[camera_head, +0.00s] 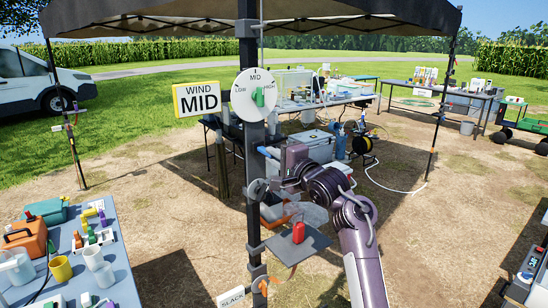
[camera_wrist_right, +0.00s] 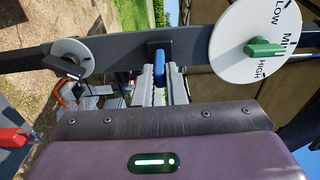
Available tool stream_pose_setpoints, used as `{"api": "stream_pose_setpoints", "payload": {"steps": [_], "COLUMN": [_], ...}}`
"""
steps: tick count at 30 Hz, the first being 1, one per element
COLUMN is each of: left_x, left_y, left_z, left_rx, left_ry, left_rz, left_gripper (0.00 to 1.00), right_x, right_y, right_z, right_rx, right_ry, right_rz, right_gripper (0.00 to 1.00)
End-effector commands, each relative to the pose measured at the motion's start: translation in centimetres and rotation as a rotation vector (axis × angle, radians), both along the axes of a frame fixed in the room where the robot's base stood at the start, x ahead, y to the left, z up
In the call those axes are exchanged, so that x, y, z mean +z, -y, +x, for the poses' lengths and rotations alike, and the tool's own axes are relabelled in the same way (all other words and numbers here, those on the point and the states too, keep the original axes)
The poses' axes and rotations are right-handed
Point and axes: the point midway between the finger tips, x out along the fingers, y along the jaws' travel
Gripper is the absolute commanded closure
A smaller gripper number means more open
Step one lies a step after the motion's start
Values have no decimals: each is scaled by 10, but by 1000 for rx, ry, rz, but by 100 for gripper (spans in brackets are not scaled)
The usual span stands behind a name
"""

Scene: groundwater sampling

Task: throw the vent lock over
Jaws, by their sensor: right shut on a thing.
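A small blue handle (camera_head: 263,150) sticks out from the dark tent post (camera_head: 253,222), below the white dial; it carries no readable label and looks like the vent lock. In the right wrist view the blue handle (camera_wrist_right: 159,67) sits between the two grey fingers of my right gripper (camera_wrist_right: 160,82). My right gripper (camera_head: 273,154) is shut on it, right at the post, with the arm reaching in from the lower right. The fingers partly hide the handle. My left gripper is not in view.
The dial (camera_head: 253,95) with a green knob and LOW, MID, HIGH marks sits above. A grey round fitting (camera_head: 257,189) sits below. A WIND MID sign (camera_head: 197,98) hangs left. A red object (camera_head: 299,232) stands on a small shelf. A cluttered table (camera_head: 120,268) fills the lower left.

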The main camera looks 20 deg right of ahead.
Motion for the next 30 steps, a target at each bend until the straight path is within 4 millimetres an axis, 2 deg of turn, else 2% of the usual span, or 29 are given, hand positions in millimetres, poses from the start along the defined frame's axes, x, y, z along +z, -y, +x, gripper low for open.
{"api": "stream_pose_setpoints", "payload": {"steps": [3,13,17,26,30], "left_x": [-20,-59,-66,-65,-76], "left_y": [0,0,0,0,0], "left_z": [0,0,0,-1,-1], "left_rx": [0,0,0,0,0], "left_ry": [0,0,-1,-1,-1], "left_rz": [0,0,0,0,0], "left_gripper": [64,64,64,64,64], "right_x": [-15,-37,-40,-37,-44], "right_y": [-1,-4,-4,-3,-5], "right_z": [2,7,9,9,11], "right_rx": [2,3,1,1,2], "right_ry": [32,137,163,169,190], "right_rz": [13,52,61,65,73], "right_gripper": [100,99,97,96,96]}}
